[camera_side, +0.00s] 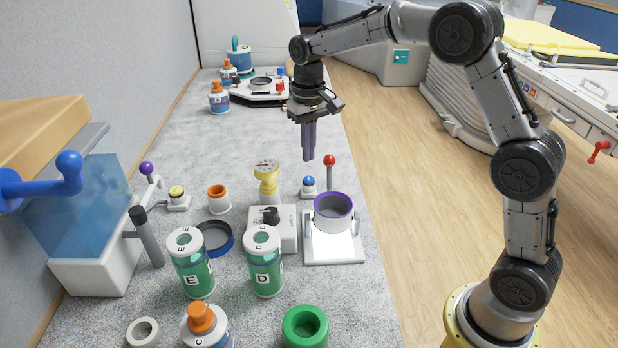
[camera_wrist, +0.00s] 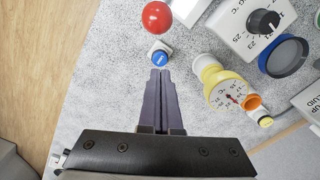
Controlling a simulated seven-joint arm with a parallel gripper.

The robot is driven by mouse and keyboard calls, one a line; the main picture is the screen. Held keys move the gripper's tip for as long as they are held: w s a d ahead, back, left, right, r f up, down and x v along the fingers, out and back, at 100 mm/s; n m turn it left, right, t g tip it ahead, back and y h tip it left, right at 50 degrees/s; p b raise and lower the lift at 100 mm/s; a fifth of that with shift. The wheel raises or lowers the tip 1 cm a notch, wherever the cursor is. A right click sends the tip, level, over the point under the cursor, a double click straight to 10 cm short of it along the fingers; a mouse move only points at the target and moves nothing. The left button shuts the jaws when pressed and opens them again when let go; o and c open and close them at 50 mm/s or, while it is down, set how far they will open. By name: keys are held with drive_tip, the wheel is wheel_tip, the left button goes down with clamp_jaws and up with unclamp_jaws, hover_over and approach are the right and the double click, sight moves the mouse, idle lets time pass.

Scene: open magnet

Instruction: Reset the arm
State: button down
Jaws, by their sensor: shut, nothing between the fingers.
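My gripper (camera_side: 309,158) is shut and empty, pointing straight down above the grey speckled counter (camera_side: 262,130). In the wrist view its two dark fingers (camera_wrist: 160,75) lie together with nothing between them. My arm reaches from the base at the lower right up and over to the left. In the side view the fingertips are above and slightly behind a small blue button on a white base (camera_side: 309,186) and a red ball-topped lever (camera_side: 329,160). In the wrist view the blue button (camera_wrist: 159,57) appears just beyond the fingertips, with the red ball (camera_wrist: 157,17) past it.
A yellow gauge (camera_side: 267,182), a dial box (camera_side: 272,228), a white stand with a purple-rimmed cup (camera_side: 333,208) and green canisters D (camera_side: 264,265) and E (camera_side: 190,265) stand in front. A blue-windowed tank (camera_side: 85,215) is at left. The counter behind my gripper is mostly clear.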

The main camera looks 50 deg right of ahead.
drive_tip(key=shift+r, duration=0.75)
drive_tip(key=s+a+r+t, duration=0.2)
drive_tip(key=s+r+t, duration=0.2)
drive_tip(key=s+r, duration=0.95)
drive_tip(key=s+f+n, duration=0.1)
drive_tip(key=s+f, duration=0.3)
drive_tip(key=s, duration=0.4)
drive_tip(key=s+f+n+t, duration=0.1)
drive_tip(key=s+f+n, duration=0.1)
drive_tip(key=s+f, duration=0.3)
drive_tip(key=s, duration=0.4)
drive_tip(key=shift+a+t, duration=0.25)
drive_tip(key=shift+t, duration=0.05)
